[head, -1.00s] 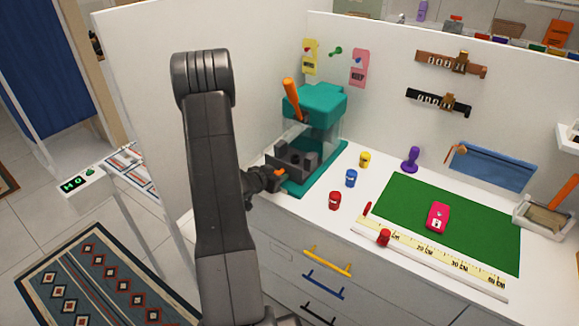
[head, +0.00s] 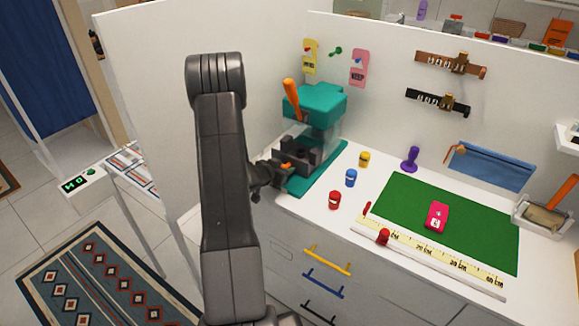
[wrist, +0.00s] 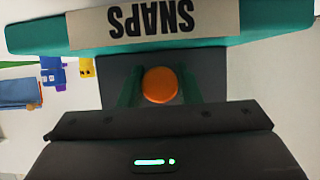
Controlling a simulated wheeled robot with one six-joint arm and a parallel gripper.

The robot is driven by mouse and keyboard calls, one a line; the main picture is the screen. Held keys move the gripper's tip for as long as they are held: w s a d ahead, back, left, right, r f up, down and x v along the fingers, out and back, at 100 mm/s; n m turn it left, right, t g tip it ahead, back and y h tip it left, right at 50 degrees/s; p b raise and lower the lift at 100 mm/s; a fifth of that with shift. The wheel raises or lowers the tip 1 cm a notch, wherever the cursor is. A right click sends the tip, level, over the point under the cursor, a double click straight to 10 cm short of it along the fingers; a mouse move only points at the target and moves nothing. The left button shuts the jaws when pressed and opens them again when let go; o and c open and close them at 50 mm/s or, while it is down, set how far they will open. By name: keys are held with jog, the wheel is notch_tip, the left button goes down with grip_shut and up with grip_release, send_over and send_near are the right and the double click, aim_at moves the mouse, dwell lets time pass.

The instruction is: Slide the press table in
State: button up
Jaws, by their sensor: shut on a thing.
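The teal press (head: 314,104) with a raised orange lever (head: 291,98) stands at the back left of the white counter. Its dark grey press table (head: 302,151) sits low at the front of the press, over the teal base (head: 318,176). An orange knob (head: 286,165) is on the table's near side; it also shows in the wrist view (wrist: 160,85). My gripper (head: 279,168) is shut on the knob, with a finger on either side of it in the wrist view. The label reading SNAPS (wrist: 153,24) appears upside down there. The table's far end is partly hidden.
Yellow (head: 364,159), blue (head: 351,178) and red (head: 334,200) small pots stand right of the press. A green mat (head: 460,210) holds a pink tag (head: 436,216). A white panel (head: 200,60) rises behind my arm. Drawers with coloured handles are below.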

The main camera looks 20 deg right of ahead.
aim_at(289, 159)
jog(key=shift+w+d+p, duration=0.3)
jog(key=shift+w+d, duration=0.5)
jog(key=shift+d, duration=0.2)
jog(key=shift+w+d+p, duration=0.3)
jog(key=shift+w+d, duration=0.45)
jog(key=shift+d, duration=0.25)
jog(key=shift+w+d+p, duration=0.55)
jog(key=shift+w+d, duration=0.3)
jog(key=shift+d, duration=0.25)
jog(key=o, duration=1)
jog(key=shift+a, duration=0.1)
jog(key=shift+p+v, duration=0.55)
jog(key=shift+v, duration=3.45)
jog(key=shift+s, duration=0.1)
jog(key=shift+f, duration=0.15)
